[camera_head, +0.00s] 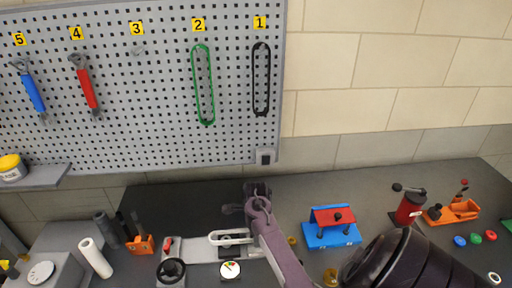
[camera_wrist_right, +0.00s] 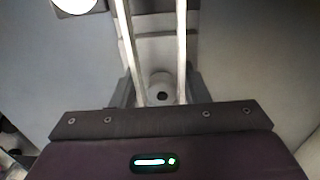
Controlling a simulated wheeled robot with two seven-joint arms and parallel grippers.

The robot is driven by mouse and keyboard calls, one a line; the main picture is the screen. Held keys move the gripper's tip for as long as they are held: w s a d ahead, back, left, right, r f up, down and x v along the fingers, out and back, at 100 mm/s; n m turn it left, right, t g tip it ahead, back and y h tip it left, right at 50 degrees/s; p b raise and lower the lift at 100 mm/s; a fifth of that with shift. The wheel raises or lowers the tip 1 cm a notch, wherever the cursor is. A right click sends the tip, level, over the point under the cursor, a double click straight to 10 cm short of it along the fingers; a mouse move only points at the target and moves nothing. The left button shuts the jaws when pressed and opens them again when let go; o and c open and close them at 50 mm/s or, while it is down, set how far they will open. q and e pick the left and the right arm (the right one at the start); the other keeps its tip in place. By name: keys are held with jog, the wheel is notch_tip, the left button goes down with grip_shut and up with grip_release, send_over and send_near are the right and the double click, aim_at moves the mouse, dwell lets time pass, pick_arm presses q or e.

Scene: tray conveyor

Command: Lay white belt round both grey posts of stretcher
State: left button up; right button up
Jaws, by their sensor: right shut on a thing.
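The white belt (camera_head: 230,237) is a long loop over the grey stretcher (camera_head: 194,250). In the head view its left end is round, and its right end is hidden by my right arm. My right gripper (camera_wrist_right: 160,97) is shut on the white belt at that right end. In the right wrist view two belt strands (camera_wrist_right: 181,45) run away from the jaws, with a grey post (camera_wrist_right: 161,82) between them. The far end of the belt is outside that view. I cannot tell whether the belt encircles the left post. My left gripper is not in view.
The stretcher has a black knob (camera_head: 172,268) and a gauge (camera_head: 230,269). A blue and red device (camera_head: 331,232) stands to the right. A white roll (camera_head: 95,257) is at left. A green belt (camera_head: 204,85) and a black belt (camera_head: 261,80) hang on the pegboard.

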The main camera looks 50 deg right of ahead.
jog(key=shift+f, duration=0.65)
jog(key=shift+r, duration=0.15)
jog(key=shift+r, duration=0.55)
jog(key=shift+f, duration=0.7)
dwell(0.6)
jog(key=o, duration=1.2)
jog(key=shift+c, duration=0.2)
